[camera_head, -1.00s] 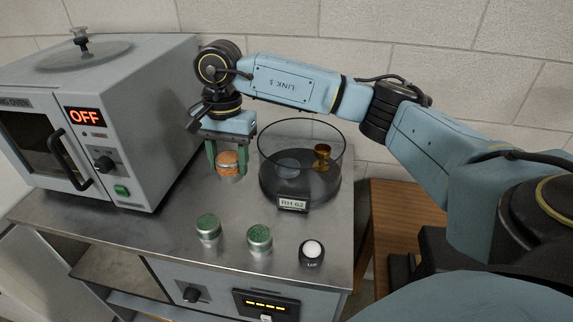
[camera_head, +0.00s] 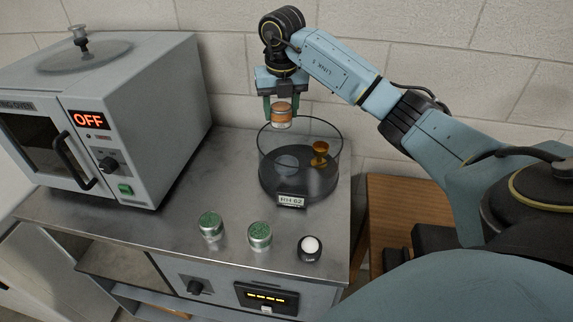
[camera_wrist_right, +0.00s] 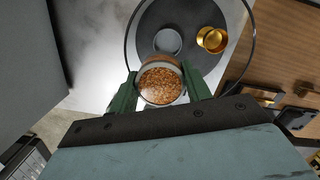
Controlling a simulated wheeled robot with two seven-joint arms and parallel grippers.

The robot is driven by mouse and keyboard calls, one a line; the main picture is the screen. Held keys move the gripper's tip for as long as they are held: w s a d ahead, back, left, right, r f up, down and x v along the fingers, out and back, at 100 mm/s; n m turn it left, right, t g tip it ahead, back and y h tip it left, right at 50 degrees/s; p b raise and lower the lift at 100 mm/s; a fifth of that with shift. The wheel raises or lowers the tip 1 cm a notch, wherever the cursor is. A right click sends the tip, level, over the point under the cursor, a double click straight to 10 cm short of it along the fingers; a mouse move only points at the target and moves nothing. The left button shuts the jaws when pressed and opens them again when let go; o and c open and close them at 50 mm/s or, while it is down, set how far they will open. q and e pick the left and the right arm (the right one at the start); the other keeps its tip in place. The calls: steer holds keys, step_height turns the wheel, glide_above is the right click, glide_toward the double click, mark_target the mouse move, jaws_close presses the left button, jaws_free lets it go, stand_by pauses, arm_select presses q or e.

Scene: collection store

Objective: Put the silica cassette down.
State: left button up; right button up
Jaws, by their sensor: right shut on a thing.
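The silica cassette (camera_head: 281,115), a small round tin with orange beads, is in my right gripper (camera_head: 281,107). The gripper is shut on its sides and holds it upright in the air, over the back left of the glass chamber. In the right wrist view the cassette's orange beads (camera_wrist_right: 160,86) show between the green fingers. The glass chamber (camera_head: 302,190) is open at the top, with a dark floor and a label reading RH 62. Inside it are a brass goblet-like piece (camera_head: 320,153) and a pale grey disc (camera_wrist_right: 167,41). My left gripper is out of view.
Two tins with green beads (camera_head: 210,226) (camera_head: 260,236) and a small black pot with a white top (camera_head: 309,248) stand at the front of the steel top (camera_head: 160,215). A drying oven (camera_head: 110,120) reading OFF stands left. A wall is behind.

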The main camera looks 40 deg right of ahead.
mark_target(286, 121)
steer(key=f+m, duration=0.1)
steer(key=f, duration=0.1)
steer(key=d+f+m+b, duration=0.1)
steer(key=f, duration=0.1)
steer(key=shift+s+d+f+b, duration=0.1)
steer(key=shift+d+b, duration=0.05)
steer(key=shift+b, duration=0.15)
steer(key=shift+m, duration=0.3)
step_height(286, 121, down, 5)
steer(key=shift+d+f, duration=0.1)
steer(key=shift+f, duration=2.5)
steer(key=shift+f, duration=0.3)
steer(key=o, duration=1)
steer(key=shift+r, duration=0.1)
